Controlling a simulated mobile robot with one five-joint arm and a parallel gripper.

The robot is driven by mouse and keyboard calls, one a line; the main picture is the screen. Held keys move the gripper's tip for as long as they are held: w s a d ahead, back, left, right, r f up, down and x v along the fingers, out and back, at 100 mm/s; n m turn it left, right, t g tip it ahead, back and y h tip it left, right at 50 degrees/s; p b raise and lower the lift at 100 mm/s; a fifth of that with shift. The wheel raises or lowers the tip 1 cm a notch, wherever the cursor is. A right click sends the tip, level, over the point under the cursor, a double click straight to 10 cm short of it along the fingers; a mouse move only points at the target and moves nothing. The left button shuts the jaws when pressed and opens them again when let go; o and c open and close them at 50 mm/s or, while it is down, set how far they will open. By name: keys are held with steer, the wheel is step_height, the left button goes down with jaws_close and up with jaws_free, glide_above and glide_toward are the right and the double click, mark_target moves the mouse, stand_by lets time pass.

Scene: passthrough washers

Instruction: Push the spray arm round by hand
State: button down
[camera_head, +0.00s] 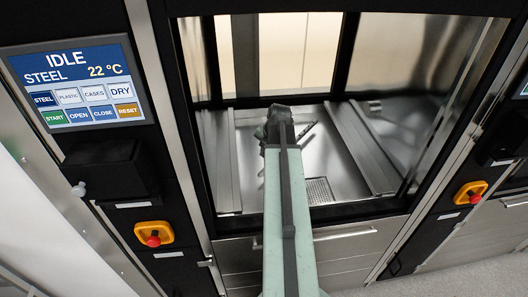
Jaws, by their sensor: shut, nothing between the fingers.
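The spray arm (309,129) is a thin metal bar low in the open washer chamber. One end shows just right of my gripper, slanting up to the right; its middle is hidden behind my arm. My gripper (276,122) is inside the chamber, seen from behind as a dark grey shape at the end of my pale green arm. It is shut and empty. Its fingertips are hidden, so I cannot tell whether they touch the spray arm.
The washer chamber (225,195) has steel rails on both sides and a perforated drain plate (319,190). Dark frame posts stand left and right. The control screen (77,83) reads IDLE, STEEL, 22 °C. A red emergency button (153,239) sits lower left, another (473,196) right.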

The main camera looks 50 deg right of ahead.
steer(key=b+x, duration=0.7)
steer(key=x, duration=0.2)
steer(key=shift+s+f+b, duration=0.1)
steer(key=shift+f+b, duration=0.15)
steer(key=shift+b, duration=0.15)
steer(key=shift+r, duration=0.15)
steer(key=s, duration=0.5)
steer(key=s+d, duration=0.1)
steer(key=s, duration=0.9)
steer(key=shift+d, duration=0.15)
steer(key=p+v, duration=0.8)
steer(key=v, duration=0.1)
steer(key=shift+p, duration=0.35)
